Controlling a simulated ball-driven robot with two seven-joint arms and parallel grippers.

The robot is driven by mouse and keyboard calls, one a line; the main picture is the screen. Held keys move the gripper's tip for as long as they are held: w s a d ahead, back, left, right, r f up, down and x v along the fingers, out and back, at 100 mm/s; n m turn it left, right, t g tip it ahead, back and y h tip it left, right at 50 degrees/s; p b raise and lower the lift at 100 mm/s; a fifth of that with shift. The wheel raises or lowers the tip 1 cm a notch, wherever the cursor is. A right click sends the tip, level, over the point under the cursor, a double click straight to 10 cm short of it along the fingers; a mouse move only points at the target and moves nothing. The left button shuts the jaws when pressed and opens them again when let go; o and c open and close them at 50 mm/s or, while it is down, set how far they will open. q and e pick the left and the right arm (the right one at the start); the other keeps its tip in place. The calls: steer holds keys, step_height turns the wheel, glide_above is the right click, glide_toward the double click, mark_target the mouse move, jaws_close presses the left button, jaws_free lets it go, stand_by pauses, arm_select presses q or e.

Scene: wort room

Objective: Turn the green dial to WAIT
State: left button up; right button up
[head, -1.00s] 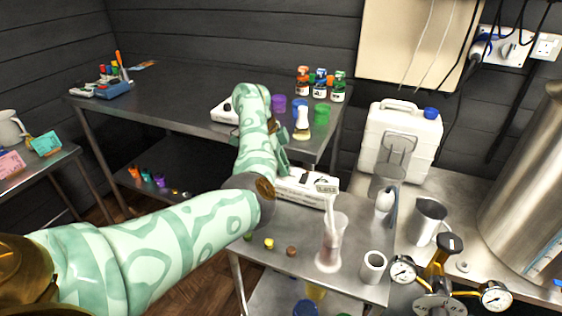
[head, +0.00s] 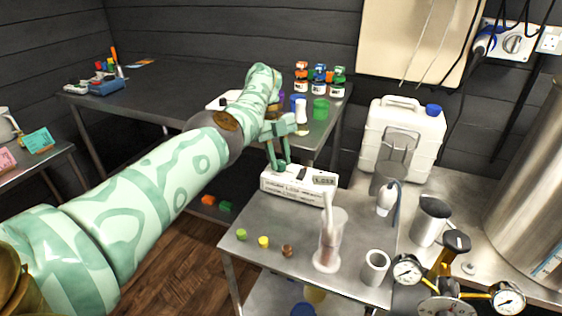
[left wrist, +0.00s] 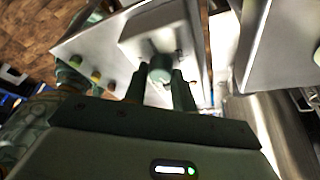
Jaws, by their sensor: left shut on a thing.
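A white box-shaped device (head: 300,187) with a small display stands at the back of the low steel table; it also shows in the left wrist view (left wrist: 145,32). Its green dial (left wrist: 160,67) sits between the fingers in the left wrist view. My left gripper (head: 279,168) points down at the left part of the box. In the left wrist view my left gripper (left wrist: 159,84) is shut on the green dial. The fingers hide the dial in the head view. The WAIT mark and the dial's setting cannot be read. My right gripper is out of view.
Small bottles (head: 319,79) and cups stand on the table behind. A white canister (head: 400,140) stands at the right.

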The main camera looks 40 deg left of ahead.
arm_select(q)
steer(key=shift+m+g+b, duration=0.3)
steer(key=shift+m+b, duration=0.35)
steer(key=shift+m, duration=0.25)
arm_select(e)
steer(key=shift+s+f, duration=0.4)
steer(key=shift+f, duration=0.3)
arm_select(q)
steer(key=o, duration=1)
